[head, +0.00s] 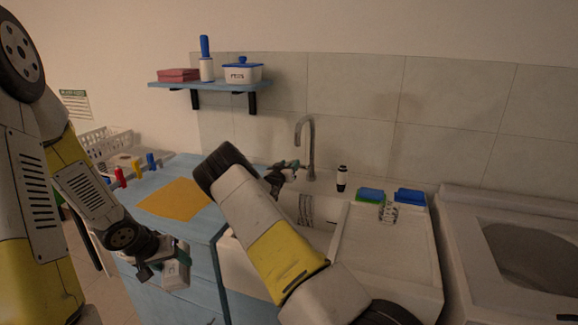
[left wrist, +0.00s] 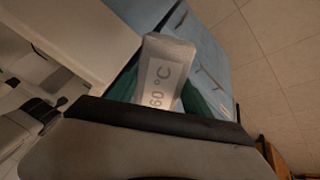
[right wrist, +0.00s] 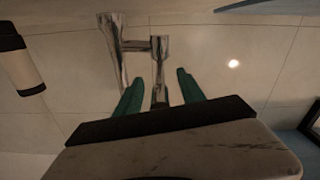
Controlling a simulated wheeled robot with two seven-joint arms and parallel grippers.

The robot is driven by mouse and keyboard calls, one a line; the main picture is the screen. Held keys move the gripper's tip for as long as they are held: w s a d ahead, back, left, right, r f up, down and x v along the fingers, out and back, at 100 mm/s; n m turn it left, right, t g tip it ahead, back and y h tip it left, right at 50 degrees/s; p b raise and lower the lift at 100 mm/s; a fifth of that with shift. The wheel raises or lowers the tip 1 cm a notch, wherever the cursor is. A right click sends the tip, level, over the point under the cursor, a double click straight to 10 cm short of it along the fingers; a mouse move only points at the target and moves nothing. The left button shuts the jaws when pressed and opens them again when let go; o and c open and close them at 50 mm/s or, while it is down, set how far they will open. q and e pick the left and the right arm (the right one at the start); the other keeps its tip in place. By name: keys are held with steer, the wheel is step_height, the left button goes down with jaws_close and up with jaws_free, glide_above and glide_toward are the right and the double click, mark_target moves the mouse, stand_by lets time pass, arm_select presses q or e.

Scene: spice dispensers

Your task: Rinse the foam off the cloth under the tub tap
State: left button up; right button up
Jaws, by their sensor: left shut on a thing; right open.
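My left gripper (head: 165,266) is shut on a pale grey block (head: 177,275), held low in front of the blue cabinet. In the left wrist view the block (left wrist: 165,72) reads "60 °C" and sits between green fingers; I cannot tell whether it is the folded cloth. The grey tap (head: 310,145) stands at the back of the white tub (head: 328,214), partly hidden by my right arm. My right gripper (head: 288,167) is open at the tap. In the right wrist view, the tap's lever (right wrist: 160,75) stands between its green fingers, with gaps beside it. I see no foam.
A flat orange-yellow sheet (head: 174,199) lies on the blue counter (head: 200,168). A black-and-white bottle (head: 342,178), a blue-and-green sponge (head: 370,195) and blue item (head: 410,197) stand by the tub. A wall shelf (head: 215,86) holds a pot. The ribbed drainboard (head: 385,255) is mostly clear.

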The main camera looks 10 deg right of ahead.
jaws_close()
stand_by(1.4)
